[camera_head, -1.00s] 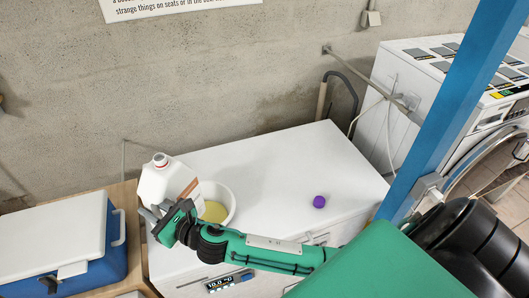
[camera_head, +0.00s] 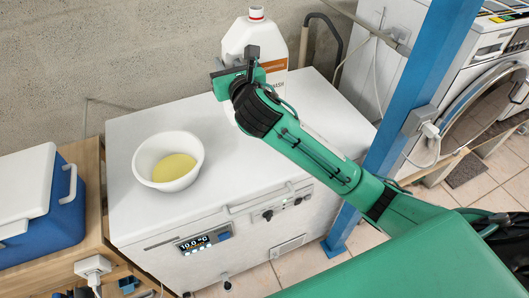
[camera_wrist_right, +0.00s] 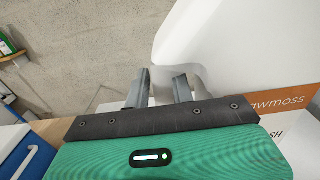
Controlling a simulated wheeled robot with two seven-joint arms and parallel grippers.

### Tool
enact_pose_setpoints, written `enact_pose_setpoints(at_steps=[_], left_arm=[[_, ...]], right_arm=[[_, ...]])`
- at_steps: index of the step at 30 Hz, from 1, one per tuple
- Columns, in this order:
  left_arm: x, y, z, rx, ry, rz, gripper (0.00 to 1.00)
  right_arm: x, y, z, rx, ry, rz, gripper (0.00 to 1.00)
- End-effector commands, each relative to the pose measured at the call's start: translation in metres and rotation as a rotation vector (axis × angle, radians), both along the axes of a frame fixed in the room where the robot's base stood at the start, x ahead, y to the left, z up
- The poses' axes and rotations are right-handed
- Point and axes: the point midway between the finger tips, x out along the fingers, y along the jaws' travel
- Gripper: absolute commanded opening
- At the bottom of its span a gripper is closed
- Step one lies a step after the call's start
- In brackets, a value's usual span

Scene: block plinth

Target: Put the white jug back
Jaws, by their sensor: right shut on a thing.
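The white jug (camera_head: 240,38) has a red-ringed cap and an orange-and-white label, and it is upright at the back right of the white chest's top (camera_head: 215,205). My right gripper (camera_head: 238,62) is shut on the jug at its left side. In the right wrist view the jug (camera_wrist_right: 230,50) fills the right side, with its handle part between the fingers (camera_wrist_right: 163,88). The jug's base is mostly hidden behind my gripper and arm, so I cannot tell whether it touches the top. My left gripper is not in view.
A white bowl (camera_head: 143,162) with yellow contents stands on the left of the chest top. A blue post (camera_head: 395,120) rises close to my right arm. A blue cooler (camera_head: 62,215) sits at the left. The chest top's middle is clear.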

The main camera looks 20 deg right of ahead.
Motion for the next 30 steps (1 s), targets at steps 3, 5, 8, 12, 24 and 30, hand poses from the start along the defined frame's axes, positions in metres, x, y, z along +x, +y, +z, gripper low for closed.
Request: enact_pose_setpoints(at_steps=[3,5,8,12,24,30], left_arm=[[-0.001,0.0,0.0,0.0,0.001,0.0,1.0],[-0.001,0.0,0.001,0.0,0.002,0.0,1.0],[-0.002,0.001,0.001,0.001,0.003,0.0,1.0],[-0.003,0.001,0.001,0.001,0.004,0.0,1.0],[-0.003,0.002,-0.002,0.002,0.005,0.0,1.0],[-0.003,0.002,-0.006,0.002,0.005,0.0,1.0]], right_arm=[[0.0,0.0,-0.018,0.001,0.006,-0.001,0.0],[-0.001,0.0,-0.031,0.001,0.007,0.0,0.0],[-0.001,0.0,-0.057,0.0,0.008,-0.001,0.0],[-0.001,0.0,-0.094,0.001,0.008,-0.002,0.0],[0.0,0.0,-0.154,-0.001,0.0,-0.001,0.0],[0.0,0.0,-0.183,0.001,0.004,-0.002,0.0]])
